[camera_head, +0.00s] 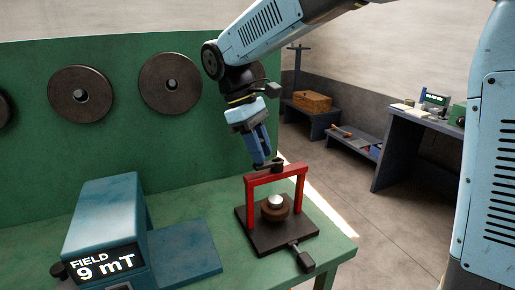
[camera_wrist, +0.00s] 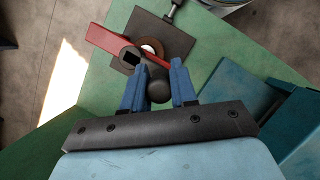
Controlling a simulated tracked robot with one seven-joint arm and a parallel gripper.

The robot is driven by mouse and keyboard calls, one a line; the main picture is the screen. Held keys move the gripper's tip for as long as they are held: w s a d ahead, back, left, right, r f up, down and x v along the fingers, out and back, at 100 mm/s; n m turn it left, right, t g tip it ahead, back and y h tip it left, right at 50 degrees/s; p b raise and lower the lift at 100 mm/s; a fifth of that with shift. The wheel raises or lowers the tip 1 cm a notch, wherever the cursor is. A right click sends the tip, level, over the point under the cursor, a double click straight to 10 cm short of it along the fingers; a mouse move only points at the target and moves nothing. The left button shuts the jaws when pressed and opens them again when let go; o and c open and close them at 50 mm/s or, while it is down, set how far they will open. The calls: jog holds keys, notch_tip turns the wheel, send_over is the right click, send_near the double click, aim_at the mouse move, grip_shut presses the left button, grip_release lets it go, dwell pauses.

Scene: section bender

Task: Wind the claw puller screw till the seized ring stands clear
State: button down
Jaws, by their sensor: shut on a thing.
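The red claw puller (camera_head: 249,195) stands as an upright frame on a dark base plate (camera_head: 263,242) on the green bench. A dark crank (camera_head: 277,168) sits at the top of its screw. Under the crossbar is a brown ring (camera_head: 274,213) around a pale metal post (camera_head: 275,201). My gripper (camera_head: 264,162) reaches down to the crank from above. In the wrist view my blue fingers are shut on the dark crank knob (camera_wrist: 158,90), beside the red crossbar (camera_wrist: 105,38). The ring is mostly hidden there. Its gap from the base is hard to tell.
A blue box (camera_head: 105,220) with a display reading "FIELD 9 mT" stands left of the puller. A dark clamp handle (camera_head: 303,260) sticks out at the plate's front. The green back panel (camera_head: 120,135) carries dark discs. Floor lies open beyond the bench's right edge.

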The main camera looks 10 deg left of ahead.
jog(key=shift+w+d+f, duration=0.1)
jog(key=shift+d, duration=0.1)
jog(key=c, duration=0.9)
grip_release()
jog(key=shift+a, duration=0.1)
jog(key=v, duration=1.3)
jog(key=shift+r, duration=0.4)
